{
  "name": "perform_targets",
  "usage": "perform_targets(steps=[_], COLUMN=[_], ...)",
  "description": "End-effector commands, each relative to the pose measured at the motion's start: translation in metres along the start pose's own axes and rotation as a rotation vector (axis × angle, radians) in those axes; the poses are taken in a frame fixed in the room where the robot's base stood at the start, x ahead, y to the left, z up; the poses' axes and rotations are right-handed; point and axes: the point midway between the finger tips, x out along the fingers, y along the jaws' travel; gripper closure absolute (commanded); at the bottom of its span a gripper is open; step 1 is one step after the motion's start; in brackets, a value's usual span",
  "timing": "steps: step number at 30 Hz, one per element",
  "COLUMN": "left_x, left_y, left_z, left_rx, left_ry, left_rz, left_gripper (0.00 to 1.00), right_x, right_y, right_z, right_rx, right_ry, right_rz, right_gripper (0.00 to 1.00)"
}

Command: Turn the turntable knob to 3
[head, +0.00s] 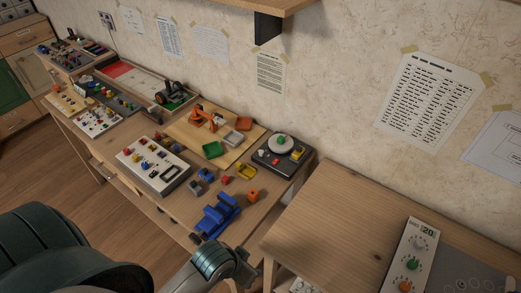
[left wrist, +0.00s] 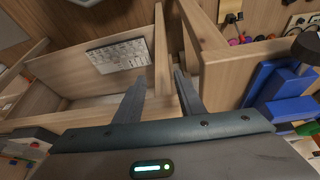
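The turntable (head: 264,160), a dark box with a pale round platter (head: 280,143) and a green centre, sits at the right end of the long workbench, near the wall. Small red and yellow parts show on its top; which one is its knob, and any numbers, are too small to tell. My left gripper (left wrist: 160,78) is open and empty in the left wrist view, pointing at wooden furniture edges, with the turntable not clearly in that view. In the head view only my left arm shows, low and in front of the bench. My right gripper is in neither view.
A blue toy vehicle (head: 216,217) and several small coloured blocks stand before the turntable. A white control panel (head: 153,166) lies further left. A second wooden table (head: 345,225) stands at right, with a knob panel (head: 418,255) and clear wood at its left. A shelf overhangs above.

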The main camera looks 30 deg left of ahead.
Motion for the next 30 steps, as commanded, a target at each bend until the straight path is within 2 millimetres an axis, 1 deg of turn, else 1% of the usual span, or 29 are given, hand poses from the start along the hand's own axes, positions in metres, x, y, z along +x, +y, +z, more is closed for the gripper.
perform_targets(steps=[1,2,3,6,11,17,20,21,23,24,26,27,29,30], left_x=[0.01,0.015,0.025,0.051,0.091,0.151,0.188,0.205,0.23,0.246,0.269,0.283,0.303,0.314], left_y=[-0.001,-0.002,-0.003,-0.006,-0.007,-0.006,-0.004,-0.004,-0.002,-0.001,0.001,0.002,0.003,0.004], left_z=[0.018,0.026,0.039,0.066,0.091,0.119,0.137,0.147,0.163,0.174,0.192,0.204,0.223,0.235], left_rx=[-0.012,-0.016,-0.022,-0.027,-0.027,-0.022,-0.019,-0.018,-0.015,-0.014,-0.011,-0.01,-0.007,-0.005], left_ry=[-0.019,-0.027,-0.039,-0.059,-0.067,-0.063,-0.057,-0.055,-0.05,-0.046,-0.04,-0.038,-0.032,-0.029], left_rz=[-0.011,-0.018,-0.03,-0.052,-0.063,-0.06,-0.055,-0.053,-0.049,-0.047,-0.044,-0.042,-0.039,-0.037], left_gripper=[0.64,0.64,0.64,0.64,0.64,0.64,0.64,0.64,0.64,0.64,0.64,0.64,0.64,0.64], right_x=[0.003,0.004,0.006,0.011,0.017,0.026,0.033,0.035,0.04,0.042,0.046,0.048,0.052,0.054], right_y=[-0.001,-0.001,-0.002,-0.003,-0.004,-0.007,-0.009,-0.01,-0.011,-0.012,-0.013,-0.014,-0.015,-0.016], right_z=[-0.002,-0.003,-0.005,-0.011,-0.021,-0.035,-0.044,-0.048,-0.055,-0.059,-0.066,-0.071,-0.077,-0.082], right_rx=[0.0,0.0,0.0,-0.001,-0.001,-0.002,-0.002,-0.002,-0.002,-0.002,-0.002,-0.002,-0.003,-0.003], right_ry=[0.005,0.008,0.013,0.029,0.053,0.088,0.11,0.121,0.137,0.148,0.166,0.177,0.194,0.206], right_rz=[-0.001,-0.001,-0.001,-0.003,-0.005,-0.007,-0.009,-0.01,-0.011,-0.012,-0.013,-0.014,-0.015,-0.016], right_gripper=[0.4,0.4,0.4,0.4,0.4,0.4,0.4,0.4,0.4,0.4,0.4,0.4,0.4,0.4])
